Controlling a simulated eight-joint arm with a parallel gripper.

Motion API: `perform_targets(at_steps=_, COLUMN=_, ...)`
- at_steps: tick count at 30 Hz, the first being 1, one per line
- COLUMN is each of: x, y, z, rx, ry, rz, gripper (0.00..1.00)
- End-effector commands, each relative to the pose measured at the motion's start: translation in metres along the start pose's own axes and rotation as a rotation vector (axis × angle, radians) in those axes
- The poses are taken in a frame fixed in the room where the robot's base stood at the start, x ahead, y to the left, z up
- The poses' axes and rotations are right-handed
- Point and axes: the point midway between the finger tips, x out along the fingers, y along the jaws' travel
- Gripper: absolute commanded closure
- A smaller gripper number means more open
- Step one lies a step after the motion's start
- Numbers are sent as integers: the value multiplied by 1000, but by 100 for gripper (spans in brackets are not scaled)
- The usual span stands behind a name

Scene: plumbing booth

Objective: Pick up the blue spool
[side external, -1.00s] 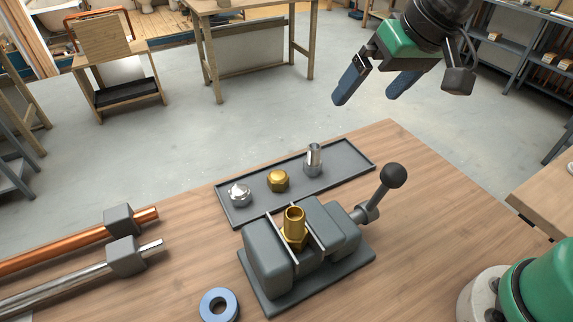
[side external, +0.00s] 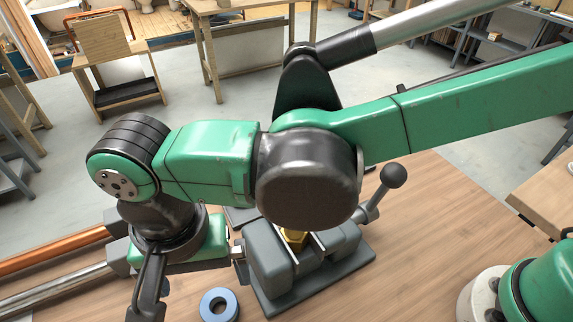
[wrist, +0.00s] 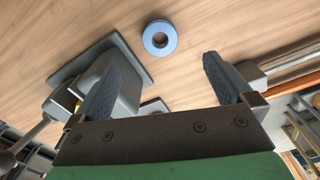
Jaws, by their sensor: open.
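The blue spool (side external: 232,304), a short ring with a hole through it, lies flat on the wooden bench in front of the vise in the side view. In the wrist view the blue spool (wrist: 149,38) sits beyond the fingertips, roughly centred between them. My gripper (wrist: 158,72) is open and empty, with its two dark textured fingers spread wide. In the side view my gripper is over the bench, left of the vise and near the spool; my wrist hides part of it. The gripper does not touch the spool.
A grey vise (side external: 268,268) holds a brass fitting (side external: 294,238) right of the spool; its lever (side external: 392,176) sticks up. A copper pipe (side external: 50,252) and a steel pipe (side external: 55,290) lie to the left. My arm mostly hides the tray behind.

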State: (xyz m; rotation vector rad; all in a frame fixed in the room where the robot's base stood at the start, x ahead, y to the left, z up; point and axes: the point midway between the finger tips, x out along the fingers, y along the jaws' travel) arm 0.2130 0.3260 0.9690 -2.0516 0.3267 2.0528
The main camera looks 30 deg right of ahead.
Motion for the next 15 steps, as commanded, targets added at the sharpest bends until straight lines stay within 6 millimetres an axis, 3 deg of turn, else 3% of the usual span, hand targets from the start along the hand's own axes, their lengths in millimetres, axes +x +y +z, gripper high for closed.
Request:
perform_targets(at_steps=3, x=23, y=0, z=0, rx=0, ry=0, rz=-1, gripper=0)
perform_targets(at_steps=15, x=72, y=0, z=-1, rx=0, ry=0, rz=-1, gripper=0)
